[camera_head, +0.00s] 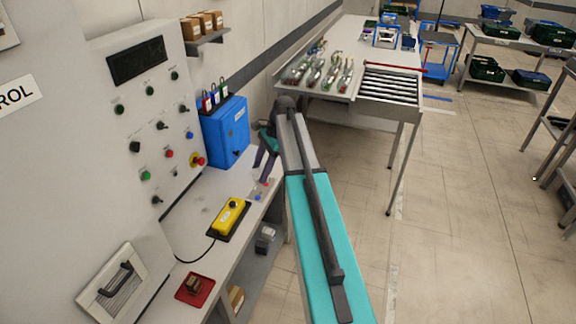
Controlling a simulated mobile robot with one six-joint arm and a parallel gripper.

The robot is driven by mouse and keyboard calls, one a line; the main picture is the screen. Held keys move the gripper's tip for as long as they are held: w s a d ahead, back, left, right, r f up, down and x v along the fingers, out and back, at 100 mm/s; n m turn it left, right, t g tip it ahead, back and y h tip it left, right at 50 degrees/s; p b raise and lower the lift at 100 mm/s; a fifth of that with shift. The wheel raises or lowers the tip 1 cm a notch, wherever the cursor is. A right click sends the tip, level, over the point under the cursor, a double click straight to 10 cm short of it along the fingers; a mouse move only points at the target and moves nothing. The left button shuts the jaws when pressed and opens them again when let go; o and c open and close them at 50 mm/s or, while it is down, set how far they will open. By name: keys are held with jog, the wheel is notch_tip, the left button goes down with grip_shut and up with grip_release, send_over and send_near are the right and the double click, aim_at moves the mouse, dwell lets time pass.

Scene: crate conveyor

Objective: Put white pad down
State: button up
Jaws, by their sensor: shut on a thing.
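My gripper (264,176) is at the end of my teal arm, low over the right part of the grey bench beside the control panel. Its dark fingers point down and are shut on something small. A pale patch with small red and blue spots (261,190) shows just below the fingertips. I take the held thing to be the white pad, but its outline blends into the pale bench top. I cannot tell whether it touches the bench.
A yellow control box (228,216) with a black button lies on the bench, left of my gripper. A blue cabinet (225,132) with padlocks stands behind. A red tray (195,289) holds a brown block. A roller conveyor (392,88) stands at the back right.

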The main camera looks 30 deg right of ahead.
jog(key=s+a+r+n+g, duration=0.1)
jog(key=s+a+n, duration=0.1)
jog(key=a, duration=0.5)
jog(key=s+a+r+n+g+b, duration=0.1)
jog(key=s+a+n, duration=0.1)
jog(key=a+n, duration=0.2)
jog(key=s+a+r+n+g+h+b, duration=0.1)
jog(key=s+a+n, duration=0.1)
jog(key=a, duration=0.8)
jog(key=shift+s+a+r+n+g, duration=0.3)
jog(key=shift+s+a+r+n, duration=0.1)
jog(key=shift+n, duration=0.4)
